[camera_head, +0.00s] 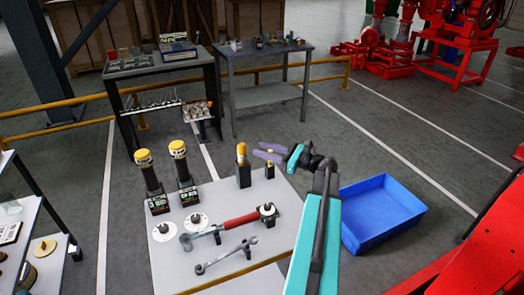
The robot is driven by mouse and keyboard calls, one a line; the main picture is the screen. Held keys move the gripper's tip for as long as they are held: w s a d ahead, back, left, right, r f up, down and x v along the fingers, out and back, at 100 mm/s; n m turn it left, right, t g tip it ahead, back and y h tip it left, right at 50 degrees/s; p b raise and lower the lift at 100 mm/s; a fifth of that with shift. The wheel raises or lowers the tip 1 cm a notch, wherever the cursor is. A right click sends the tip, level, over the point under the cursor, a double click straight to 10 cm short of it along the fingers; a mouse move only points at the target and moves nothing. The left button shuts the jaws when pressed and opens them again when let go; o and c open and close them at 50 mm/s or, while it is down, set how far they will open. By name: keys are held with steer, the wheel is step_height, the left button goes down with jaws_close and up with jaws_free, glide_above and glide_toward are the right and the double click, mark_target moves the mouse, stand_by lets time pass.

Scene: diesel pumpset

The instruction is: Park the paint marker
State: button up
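A slim yellow paint marker (270,163) with a dark lower end stands upright at the far right corner of the light worktable (225,262). My gripper (270,153) reaches in from the right with its purple fingers on either side of the marker and appears shut on it. The marker's dark end is near the table edge; whether it touches anything below is too small to tell. A black holder (244,176) stands just left of the marker, with a thicker orange-yellow piece (241,153) upright in it.
Two black tools with yellow tops (147,178) (181,165) stand at the table's left. A red-handled tool (241,220), a wrench (226,256) and white discs (195,221) occupy the front. A blue bin (381,209) is on the floor at right.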

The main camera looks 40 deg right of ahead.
steer(key=b+v, duration=0.1)
steer(key=v, duration=1.1)
steer(key=shift+s+b, duration=0.35)
steer(key=shift+b, duration=0.05)
steer(key=shift+d, duration=0.1)
